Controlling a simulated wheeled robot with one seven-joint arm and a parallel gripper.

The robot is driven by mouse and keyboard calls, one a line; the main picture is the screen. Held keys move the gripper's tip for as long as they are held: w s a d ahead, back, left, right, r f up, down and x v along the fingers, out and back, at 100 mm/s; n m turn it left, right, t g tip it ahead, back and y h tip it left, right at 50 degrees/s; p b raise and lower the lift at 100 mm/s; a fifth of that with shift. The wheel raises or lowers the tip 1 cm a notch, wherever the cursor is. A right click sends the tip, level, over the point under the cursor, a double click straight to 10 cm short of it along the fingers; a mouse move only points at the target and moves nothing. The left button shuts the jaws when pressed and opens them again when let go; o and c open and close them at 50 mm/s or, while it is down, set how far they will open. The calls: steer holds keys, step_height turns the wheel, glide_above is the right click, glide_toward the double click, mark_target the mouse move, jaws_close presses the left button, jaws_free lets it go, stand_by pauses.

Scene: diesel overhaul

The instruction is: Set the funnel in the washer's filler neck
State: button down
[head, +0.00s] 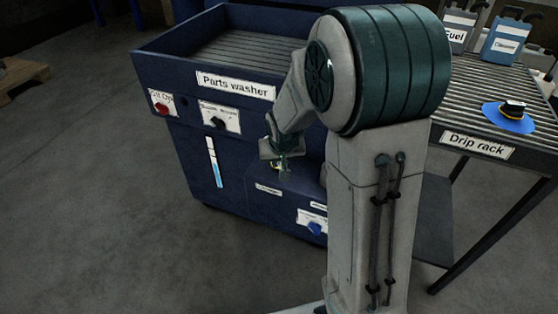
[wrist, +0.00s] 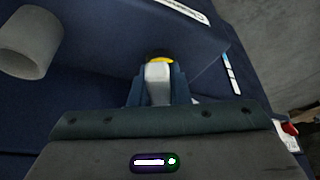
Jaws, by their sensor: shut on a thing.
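The blue parts washer (head: 160,80) stands left of my arm, with a lower ledge at its front. A blue, wide-brimmed cone (head: 508,122), with a black and yellow top, sits on the drip rack and looks like the funnel. My gripper (head: 278,172) is low over the washer's front ledge. In the wrist view my gripper (wrist: 158,85) is shut on a pale piece with a yellow end (wrist: 159,60); what it is cannot be told. A grey round tube (wrist: 30,42) stands apart from the jaws at the upper left, possibly the filler neck.
The drip rack (head: 470,95) stands at the right, with a fuel can (head: 455,33) and a blue can (head: 505,42) at its back. The washer's front has a red knob (head: 161,108), a black knob (head: 218,123) and a blue knob (head: 314,228).

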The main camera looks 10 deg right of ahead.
steer(key=shift+f+b, duration=0.9)
steer(key=shift+f, duration=0.1)
stand_by(0.7)
steer(key=c, duration=1.3)
jaws_free()
steer(key=shift+r, duration=0.1)
steer(key=p+v, duration=0.3)
steer(key=v, duration=1)
steer(key=shift+r, duration=0.35)
